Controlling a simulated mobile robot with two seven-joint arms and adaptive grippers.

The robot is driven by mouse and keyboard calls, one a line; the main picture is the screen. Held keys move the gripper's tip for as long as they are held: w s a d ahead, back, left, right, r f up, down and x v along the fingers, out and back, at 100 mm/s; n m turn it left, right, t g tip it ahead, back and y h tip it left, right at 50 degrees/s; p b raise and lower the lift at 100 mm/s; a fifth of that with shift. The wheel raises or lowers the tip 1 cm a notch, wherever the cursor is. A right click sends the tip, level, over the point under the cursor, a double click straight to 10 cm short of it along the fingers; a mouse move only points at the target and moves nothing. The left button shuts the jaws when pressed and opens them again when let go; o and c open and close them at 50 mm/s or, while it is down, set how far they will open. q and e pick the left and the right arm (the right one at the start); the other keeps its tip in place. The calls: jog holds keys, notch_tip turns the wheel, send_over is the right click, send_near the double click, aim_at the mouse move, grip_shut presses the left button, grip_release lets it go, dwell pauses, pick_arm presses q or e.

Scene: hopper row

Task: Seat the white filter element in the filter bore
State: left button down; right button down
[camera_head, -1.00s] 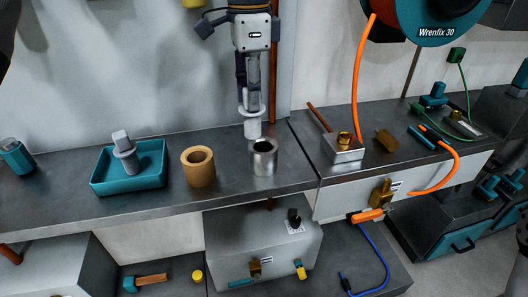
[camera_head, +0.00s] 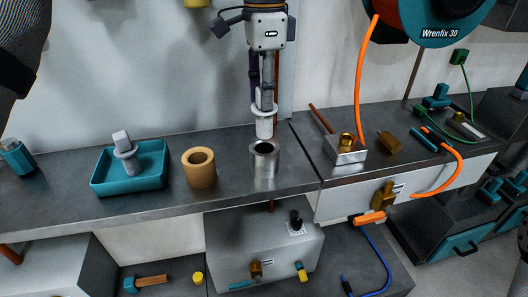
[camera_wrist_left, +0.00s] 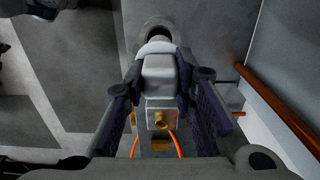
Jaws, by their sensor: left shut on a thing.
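The white filter element (camera_head: 264,127) has a wide ring above its lower end. My left gripper (camera_head: 262,85) is shut on its grey upper part and holds it upright, with its lower end just above the open metal cup (camera_head: 264,170), roughly over its mouth. This cup looks like the filter bore. In the left wrist view my left gripper (camera_wrist_left: 160,90) has a finger on each side of the grey block, the white ring (camera_wrist_left: 158,47) lies beyond it, and the cup's round mouth (camera_wrist_left: 158,27) partly shows past the ring. My right gripper is not in view.
A tan open cylinder (camera_head: 200,170) stands left of the cup. A teal tray (camera_head: 130,185) holds a similar grey piece with a ring. A metal block with a brass fitting (camera_head: 345,155) stands to the right. A copper pipe (camera_head: 292,60) runs up the wall behind.

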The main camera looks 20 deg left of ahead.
aim_at(265, 120)
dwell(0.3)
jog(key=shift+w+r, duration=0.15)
pick_arm(q)
jog(key=shift+f, duration=0.2)
jog(key=shift+f+p, duration=0.35)
jog(key=shift+f, duration=1)
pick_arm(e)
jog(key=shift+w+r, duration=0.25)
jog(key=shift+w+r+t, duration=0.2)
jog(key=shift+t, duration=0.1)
pick_arm(q)
jog(key=shift+f, duration=0.1)
jog(key=shift+f, duration=1.4)
